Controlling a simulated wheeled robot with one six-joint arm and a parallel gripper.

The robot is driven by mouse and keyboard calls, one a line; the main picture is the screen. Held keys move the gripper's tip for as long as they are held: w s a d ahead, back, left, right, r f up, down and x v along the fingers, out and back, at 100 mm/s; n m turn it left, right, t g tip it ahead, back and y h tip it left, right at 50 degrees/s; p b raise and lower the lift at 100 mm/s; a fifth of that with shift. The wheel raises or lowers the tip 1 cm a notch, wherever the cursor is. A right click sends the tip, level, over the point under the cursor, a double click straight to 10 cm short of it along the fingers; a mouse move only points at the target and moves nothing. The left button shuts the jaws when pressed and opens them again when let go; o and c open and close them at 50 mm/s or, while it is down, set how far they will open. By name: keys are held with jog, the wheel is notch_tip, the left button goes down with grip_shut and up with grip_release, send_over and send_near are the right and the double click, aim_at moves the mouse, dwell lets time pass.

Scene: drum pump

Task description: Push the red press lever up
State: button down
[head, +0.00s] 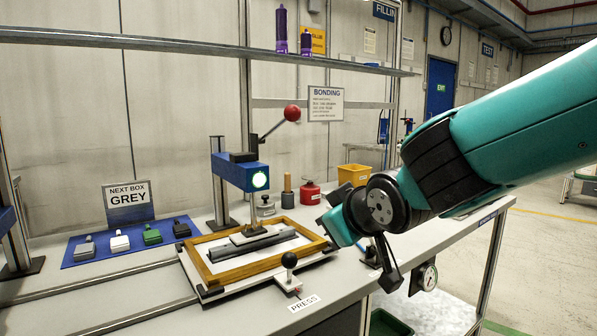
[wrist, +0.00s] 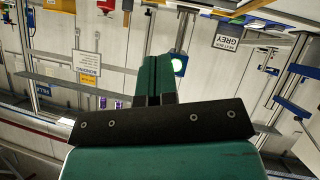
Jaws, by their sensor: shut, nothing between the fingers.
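The red press lever is a dark rod with a red ball knob (head: 292,113), rising to the right from the blue press head (head: 241,173) in the head view. The press head has a lit green-white lamp and stands over a wooden frame (head: 206,271) holding a grey bar (head: 252,246). The lamp end of the press head (wrist: 179,64) also shows in the wrist view; I cannot make out the red knob there. My gripper (head: 338,227) is low, right of the frame's right edge, below and right of the red knob, apart from it. In the wrist view its teal fingers (wrist: 155,64) are together and empty.
A black-knobbed lever (head: 289,262) stands at the bench front by a PRESS label (head: 304,303). A red can (head: 310,193) and yellow bin (head: 354,174) stand behind my gripper. A shelf (head: 180,42) crosses above. Grey, white, green and black pieces lie on a blue mat (head: 76,262) at left.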

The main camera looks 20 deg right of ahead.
jog(key=w+d+n+t+h+b, duration=0.2)
jog(key=w+d+t+h+b, duration=0.1)
jog(key=w+t+b, duration=0.3)
jog(key=s+a+r+n+t+y+b, duration=0.1)
jog(key=a+r+n+t+y+b, duration=0.3)
jog(key=n, duration=0.6)
jog(key=r+t+y+b, duration=0.1)
jog(key=r+t+b, duration=0.1)
jog(key=t+b, duration=0.1)
jog(key=shift+s+t, duration=0.4)
jog(key=shift+t, duration=0.2)
jog(key=p, duration=1.3)
send_near(295, 119)
jog(key=x, duration=0.6)
jog(key=shift+r, duration=0.25)
jog(key=shift+w+r+p, duration=0.3)
jog(key=shift+w+p, duration=0.15)
jog(key=shift+w, duration=0.15)
